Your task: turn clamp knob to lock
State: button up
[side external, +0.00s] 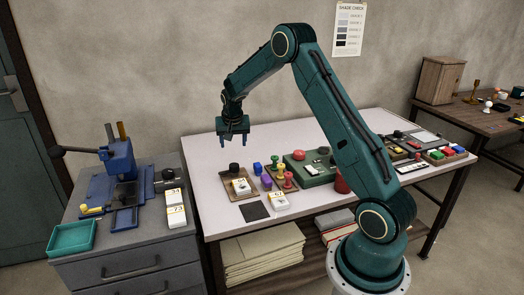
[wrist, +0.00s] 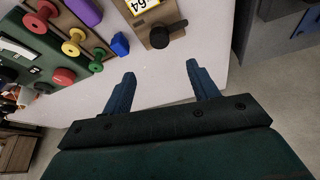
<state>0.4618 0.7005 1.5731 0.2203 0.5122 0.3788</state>
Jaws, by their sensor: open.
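A black knob with a short side handle (wrist: 165,38) sits on a brown board (wrist: 148,27) with a yellow-and-white label reading 64. In the side view the black knob (side external: 234,168) is at the board's back edge, near the table's left end. My gripper (side external: 234,142) is open and empty, pointing down above the table's back left part, apart from the knob. In the wrist view my gripper's fingers (wrist: 160,72) are spread over bare table, with the knob just beyond them. I cannot tell whether this knob is the clamp knob or which way it is locked.
Colored spools (side external: 279,163), a blue block (side external: 257,168) and a green case (side external: 310,168) stand right of the board. A dark square (side external: 255,211) lies at the front. A grey cabinet (side external: 90,248) with a blue press (side external: 121,160) stands left. The table's back left is clear.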

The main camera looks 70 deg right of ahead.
aim_at(234, 165)
jog(key=shift+f, duration=0.1)
jog(key=shift+x, duration=6.8)
jog(key=shift+d, duration=0.1)
jog(key=shift+c, duration=0.5)
jog(key=c, duration=0.9)
